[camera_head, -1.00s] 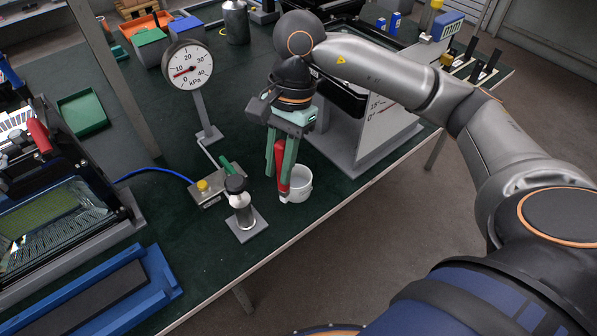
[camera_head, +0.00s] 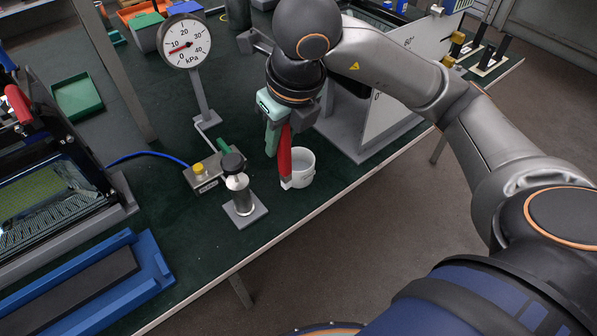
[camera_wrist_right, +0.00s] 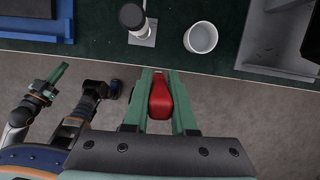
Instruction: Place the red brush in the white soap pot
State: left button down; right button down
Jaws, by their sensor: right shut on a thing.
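The red brush (camera_head: 284,152) is held between the green fingers of my right gripper (camera_head: 278,140), with its lower end pointing down. In the right wrist view the brush (camera_wrist_right: 161,98) sits between both fingers (camera_wrist_right: 161,85). The white soap pot (camera_head: 303,170) stands on the bench. In the head view the brush overlaps the pot's left side; in the wrist view the pot (camera_wrist_right: 201,38) shows open and empty, apart from the brush. My left gripper (camera_wrist_right: 52,80) shows small at the left of the wrist view; its jaw opening is unclear.
A dispenser on a grey plate (camera_head: 245,208) stands left of the pot. A pressure gauge (camera_head: 186,42) on a post and a small box with a yellow knob (camera_head: 203,172) are behind it. A grey panelled stand (camera_head: 385,120) is right of the pot. The bench's front edge is close.

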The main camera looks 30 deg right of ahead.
jog(key=w+d+f+b, duration=0.1)
jog(key=w+d+f, duration=0.8)
jog(key=f, duration=0.4)
jog(key=shift+w+d, duration=0.3)
jog(key=shift+w, duration=0.3)
jog(key=shift+f, duration=0.2)
jog(key=c, duration=0.7)
grip_release()
jog(key=shift+c, duration=0.2)
jog(key=shift+r, duration=0.15)
